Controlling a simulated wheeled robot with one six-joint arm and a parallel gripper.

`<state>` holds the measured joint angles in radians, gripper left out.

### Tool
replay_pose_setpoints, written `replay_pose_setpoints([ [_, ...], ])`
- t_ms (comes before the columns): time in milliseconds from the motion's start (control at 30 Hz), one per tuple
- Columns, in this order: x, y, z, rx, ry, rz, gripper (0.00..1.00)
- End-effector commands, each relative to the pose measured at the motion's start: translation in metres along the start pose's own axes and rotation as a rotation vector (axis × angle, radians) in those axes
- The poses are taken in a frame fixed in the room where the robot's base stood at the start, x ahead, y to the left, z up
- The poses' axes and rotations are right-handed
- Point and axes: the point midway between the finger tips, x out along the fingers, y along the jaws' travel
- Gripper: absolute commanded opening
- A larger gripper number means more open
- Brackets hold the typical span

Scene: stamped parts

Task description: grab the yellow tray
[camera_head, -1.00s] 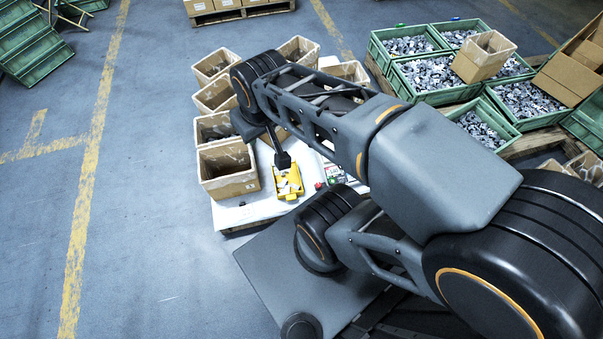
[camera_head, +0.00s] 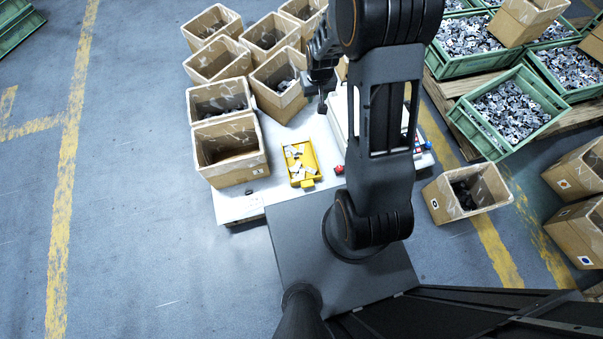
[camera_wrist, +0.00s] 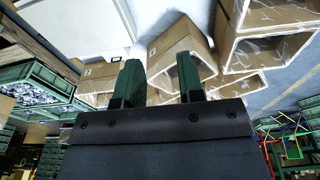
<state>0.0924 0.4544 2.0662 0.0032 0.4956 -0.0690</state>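The yellow tray (camera_head: 293,153) lies on the white table top, in front of the cardboard boxes, with several small whitish parts in it. A yellow tab sticks out at its near end. My gripper (camera_head: 322,108) is up and behind the tray in the head view, apart from it, and partly hidden by my arm. In the wrist view my gripper (camera_wrist: 160,82) shows two green fingers spread apart with nothing held between them. The tray is not seen in the wrist view; the fingers face cardboard boxes (camera_wrist: 178,42).
Cardboard boxes (camera_head: 231,170) with dark parts line the table's left and back. The white table top (camera_head: 240,206) has red and blue items at right. A lone box (camera_head: 462,210) stands on the floor at right. Green crates (camera_head: 483,138) of metal parts sit on pallets.

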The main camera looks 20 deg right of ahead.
Motion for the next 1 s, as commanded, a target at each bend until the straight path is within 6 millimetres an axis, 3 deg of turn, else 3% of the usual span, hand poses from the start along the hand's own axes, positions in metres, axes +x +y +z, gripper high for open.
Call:
replay_pose_setpoints([
  [33, 0.066, 0.004, 0.004, 0.004, -0.029, -0.001, 0.35],
  [100, 0.121, 0.008, 0.006, 0.007, -0.049, -0.001, 0.35],
  [200, 0.191, 0.012, 0.013, 0.009, -0.073, -0.002, 0.35],
  [300, 0.247, 0.015, 0.024, 0.012, -0.094, -0.003, 0.35],
  [400, 0.288, 0.017, 0.035, 0.012, -0.109, -0.004, 0.35],
  [800, 0.374, 0.019, 0.055, 0.013, -0.127, -0.006, 0.35],
  [1000, 0.405, 0.018, 0.059, 0.013, -0.126, -0.006, 0.35],
])
